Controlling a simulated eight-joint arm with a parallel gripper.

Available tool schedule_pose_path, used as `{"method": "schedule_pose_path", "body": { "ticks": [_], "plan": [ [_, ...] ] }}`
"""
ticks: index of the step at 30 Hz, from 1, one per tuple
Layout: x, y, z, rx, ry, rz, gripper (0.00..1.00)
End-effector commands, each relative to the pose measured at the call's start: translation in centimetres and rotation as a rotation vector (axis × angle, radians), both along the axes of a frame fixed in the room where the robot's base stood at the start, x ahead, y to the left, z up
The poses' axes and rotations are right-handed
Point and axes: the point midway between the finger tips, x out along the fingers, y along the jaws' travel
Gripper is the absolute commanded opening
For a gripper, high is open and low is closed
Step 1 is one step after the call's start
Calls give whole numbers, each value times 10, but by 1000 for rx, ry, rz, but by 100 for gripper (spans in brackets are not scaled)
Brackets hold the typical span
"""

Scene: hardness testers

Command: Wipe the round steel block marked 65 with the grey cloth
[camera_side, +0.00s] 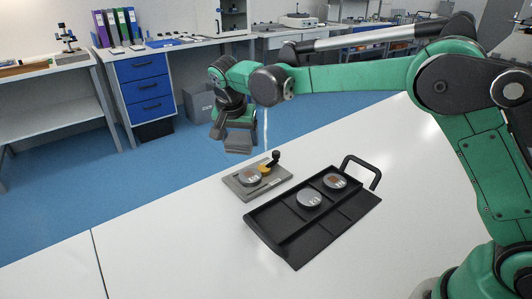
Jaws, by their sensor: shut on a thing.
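My gripper (236,128) hangs above and left of the grey fixture plate, beyond the table's far edge in the picture. It is shut on a folded grey piece that looks like the grey cloth (239,143). One round steel block (250,178) sits on the grey plate (273,184), beside a yellow part and a dark knob. A second round steel block (309,199) lies in the black tray, and a third (335,181) with a brownish top lies behind it. The marks on the blocks are too small to read surely. The cloth is apart from all the blocks.
The black divided tray (290,250) with a raised handle (366,166) stands right of the plate. The white table (170,240) is clear at left and in front. Benches, blue drawers (146,88) and binders stand in the background.

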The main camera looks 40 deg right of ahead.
Motion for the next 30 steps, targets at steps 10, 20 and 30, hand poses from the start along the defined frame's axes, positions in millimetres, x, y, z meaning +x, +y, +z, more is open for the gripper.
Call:
{"method": "schedule_pose_path", "body": {
  "ticks": [10,20,30],
  "plan": [
    [1,1,0,0,0,1,30],
    [1,1,-12,0,0,0,30],
    [1,1,-42,0,0,0,30]
  ]
}}
